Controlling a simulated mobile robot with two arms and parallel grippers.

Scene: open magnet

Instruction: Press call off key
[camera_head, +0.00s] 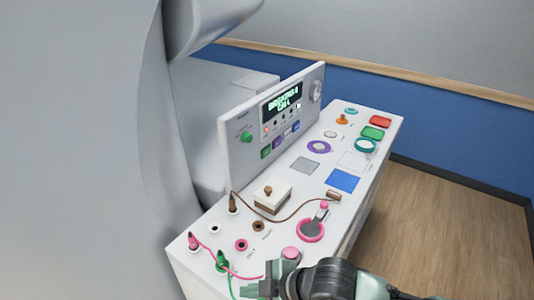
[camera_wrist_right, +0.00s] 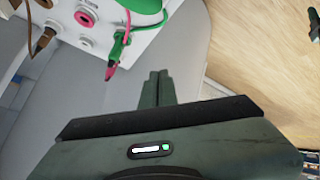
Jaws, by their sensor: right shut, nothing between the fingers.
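The upright white panel (camera_head: 236,155) stands at the back of the white console. It has a dark screen (camera_head: 282,101) with green text that seems to read "BREATHING CALL". Below the screen are small round buttons and a row of keys: a green key (camera_head: 266,152), a purple key (camera_head: 280,142) and a blue key (camera_head: 296,127). Their labels are too small to read, so I cannot tell which is call off. My right gripper (camera_head: 250,290) is shut and empty at the console's near edge, well apart from the panel. Its closed fingers show in the wrist view (camera_wrist_right: 156,88). My left gripper is not in view.
The console top (camera_head: 205,215) holds cables with a pink plug (camera_head: 193,241) and a green plug (camera_head: 222,262), a brown-and-white block (camera_head: 272,193), a pink ring (camera_head: 311,230), and several coloured pads. A large grey rounded body (camera_head: 80,150) fills the left. Wooden floor lies right.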

